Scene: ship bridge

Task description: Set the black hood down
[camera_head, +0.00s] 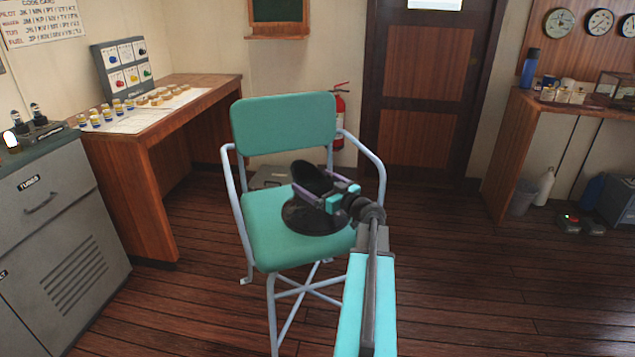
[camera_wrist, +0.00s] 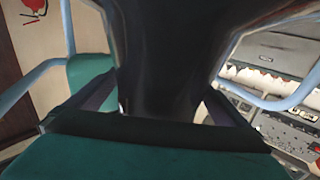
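The black hood (camera_head: 312,218) is a dark flared piece with a narrower neck and a wide rim. It is upright on, or just above, the green seat (camera_head: 262,232) of a chair; I cannot tell whether its rim bears on the seat. My gripper (camera_head: 318,190) reaches in from the right with its fingers on either side of the hood's neck, shut on it. The fingertips' contact is partly hidden.
The chair has a green backrest (camera_head: 284,124) behind the hood and pale blue armrests (camera_head: 365,155) at both sides. A wooden desk (camera_head: 150,150) and grey cabinet (camera_head: 60,240) stand left, a wooden counter (camera_head: 570,105) right. The floor right of the chair is clear.

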